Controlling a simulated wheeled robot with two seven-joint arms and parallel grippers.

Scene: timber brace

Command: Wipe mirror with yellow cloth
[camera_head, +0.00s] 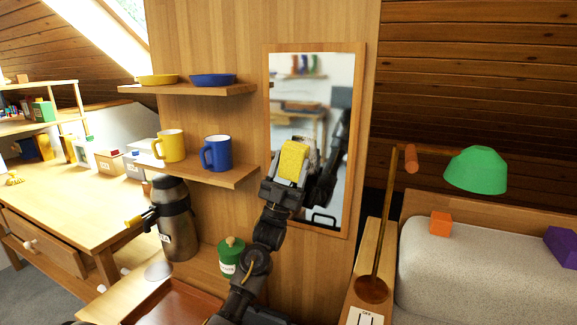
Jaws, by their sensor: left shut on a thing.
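The mirror (318,85) hangs in a wooden frame on the timber panel, upright and slightly turned. My left gripper (287,172) is in front of the mirror's lower left part, shut on the yellow cloth (293,160). The cloth drapes over the fingers and hides the fingertips. A dark reflection of my arm shows in the glass to the right of the cloth. I cannot tell whether the cloth touches the glass. My right gripper is not in view.
Left of the mirror, shelves hold a yellow mug (170,145), a blue mug (215,154) and two dishes. A metal flask (176,225) and green jar (231,258) stand below. A green lamp (476,170) stands to the right, near a bed (470,265).

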